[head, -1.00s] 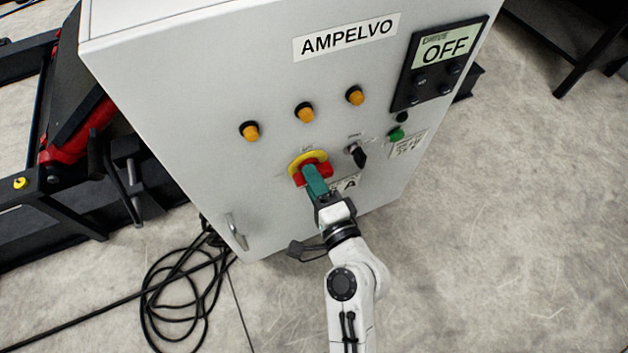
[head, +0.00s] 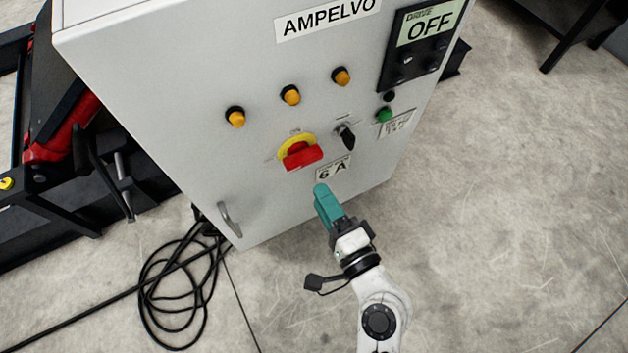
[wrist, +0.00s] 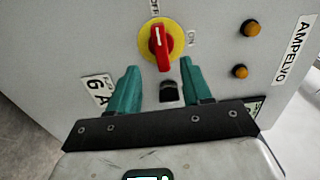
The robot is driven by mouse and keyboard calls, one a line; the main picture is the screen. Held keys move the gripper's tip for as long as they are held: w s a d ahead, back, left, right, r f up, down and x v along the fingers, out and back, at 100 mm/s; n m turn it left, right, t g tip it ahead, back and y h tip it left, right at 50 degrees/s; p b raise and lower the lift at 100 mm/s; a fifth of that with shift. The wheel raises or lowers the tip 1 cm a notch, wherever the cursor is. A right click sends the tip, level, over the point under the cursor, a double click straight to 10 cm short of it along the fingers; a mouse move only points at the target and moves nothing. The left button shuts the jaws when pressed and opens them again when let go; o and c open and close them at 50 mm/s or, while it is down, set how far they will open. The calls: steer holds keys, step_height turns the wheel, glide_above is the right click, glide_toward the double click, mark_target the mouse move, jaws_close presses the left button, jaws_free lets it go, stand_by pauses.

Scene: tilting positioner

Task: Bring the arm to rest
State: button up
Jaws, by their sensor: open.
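My gripper (head: 322,190) has teal fingers and is below and in front of the red rotary handle (head: 302,155) on its yellow plate. In the wrist view my gripper (wrist: 157,75) is open, its two fingers apart with nothing between them. The red handle (wrist: 161,48) stands beyond the fingertips, clear of them, between an OFF and an ON mark. My white arm comes in from the bottom of the head view.
The grey cabinet (head: 180,120) carries several orange lamps (head: 290,95), a black selector switch (head: 345,136), a green button (head: 384,115) and a display reading DRIVE OFF (head: 430,24). Black cable (head: 180,290) lies coiled on the floor at left.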

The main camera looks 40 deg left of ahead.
steer(key=shift+v, duration=0.85)
steer(key=s+d+f+n+g+h, duration=0.15)
steer(key=d+f+h, duration=0.35)
steer(key=d, duration=0.7)
steer(key=s+d+f+n+g+h, duration=0.1)
steer(key=d+f+n+h, duration=0.3)
steer(key=d, duration=0.8)
steer(key=s+d+f+m+g+h, duration=0.1)
steer(key=s+d+g+h, duration=0.1)
steer(key=s+d+h, duration=0.45)
steer(key=s+d+m+g+h, duration=0.1)
steer(key=s+d, duration=0.2)
steer(key=d, duration=0.7)
step_height(320, 180, up, 23)
steer(key=p, duration=2.3)
steer(key=shift+s+d, duration=0.25)
steer(key=shift+d, duration=0.1)
steer(key=shift+r, duration=0.1)
steer(key=shift+c, duration=0.2)
